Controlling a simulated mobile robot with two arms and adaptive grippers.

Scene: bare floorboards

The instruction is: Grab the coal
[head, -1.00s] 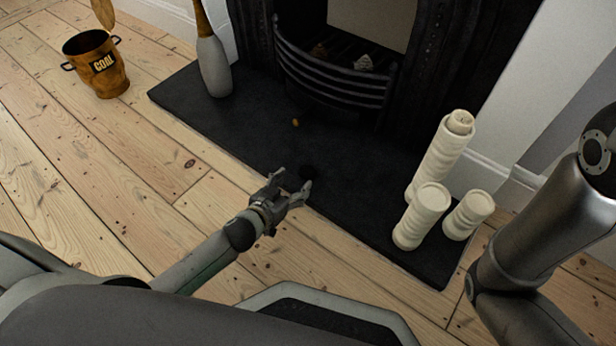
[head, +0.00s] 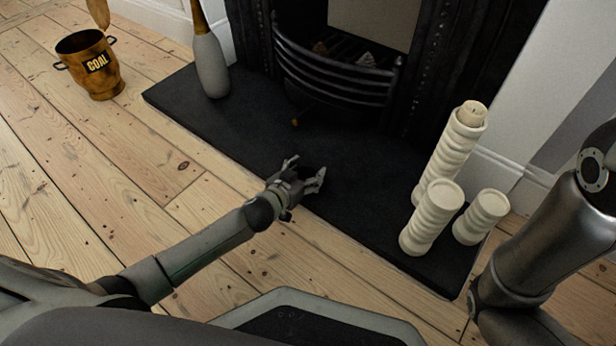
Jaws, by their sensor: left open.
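A small black lump, which looks like the coal (head: 309,171), lies on the dark hearth slab (head: 225,132) and is hard to make out against it. My left gripper (head: 306,169) is open at the front edge of the slab. Its fingers are spread on either side of the lump, and part of the lump is hidden by them. I cannot tell whether they touch it. My right gripper is out of view.
A copper bucket marked COAL (head: 103,83) stands on the floorboards at the upper left. A grey bottle-shaped object (head: 211,68) stands on the slab's left end. Several cream candles (head: 431,218) stand at its right. The fireplace grate (head: 330,80) is behind.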

